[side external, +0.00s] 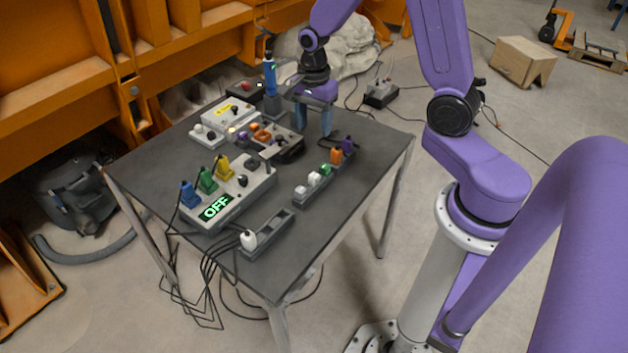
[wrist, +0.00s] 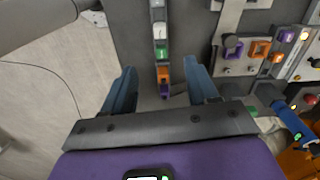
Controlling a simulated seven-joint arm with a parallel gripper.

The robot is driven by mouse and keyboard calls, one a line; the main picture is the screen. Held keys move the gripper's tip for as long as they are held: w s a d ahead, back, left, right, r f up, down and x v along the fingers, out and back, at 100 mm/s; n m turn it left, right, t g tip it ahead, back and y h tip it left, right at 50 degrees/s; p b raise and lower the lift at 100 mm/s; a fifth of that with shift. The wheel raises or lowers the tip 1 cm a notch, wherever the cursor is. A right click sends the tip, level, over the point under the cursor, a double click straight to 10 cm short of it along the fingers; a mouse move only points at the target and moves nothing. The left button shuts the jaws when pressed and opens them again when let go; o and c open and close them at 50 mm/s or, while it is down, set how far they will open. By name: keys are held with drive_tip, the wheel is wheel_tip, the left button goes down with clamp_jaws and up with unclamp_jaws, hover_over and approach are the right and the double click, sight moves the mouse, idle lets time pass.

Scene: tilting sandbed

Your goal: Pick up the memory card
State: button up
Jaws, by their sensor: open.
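My gripper (side external: 312,128) is above the back right part of the dark table, its two blue fingers pointing down. In the wrist view my gripper (wrist: 160,68) is open, with nothing held. A narrow rack (side external: 304,194) holds a row of small coloured blocks. Its green block (wrist: 162,50), orange block (wrist: 163,73) and purple block (wrist: 164,90) show between or just beyond the fingers in the wrist view. In the side view the orange block (side external: 336,155) and purple block (side external: 347,145) are at the rack's far end. I cannot tell which item is the memory card.
A panel (side external: 228,197) with blue, green and yellow plugs and an OFF display stands left of the rack. A tray (side external: 268,238) with a white plug lies near the front. A blue upright tool (side external: 270,78) stands behind, close to my gripper. Bare tabletop surrounds the rack.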

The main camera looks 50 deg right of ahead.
drive_tip(key=d+m, duration=0.1)
hover_over(314, 176)
drive_tip(key=d, duration=0.1)
drive_tip(key=f, duration=1.2)
drive_tip(key=shift+w+f, duration=0.35)
drive_tip(key=shift+s+a+f, duration=0.15)
drive_tip(key=shift+a+f, duration=0.1)
drive_tip(key=shift+f, duration=0.7)
drive_tip(key=shift+s+a+f, duration=0.1)
drive_tip(key=shift+a+f, duration=0.1)
drive_tip(key=shift+f, duration=1.5)
clamp_jaws()
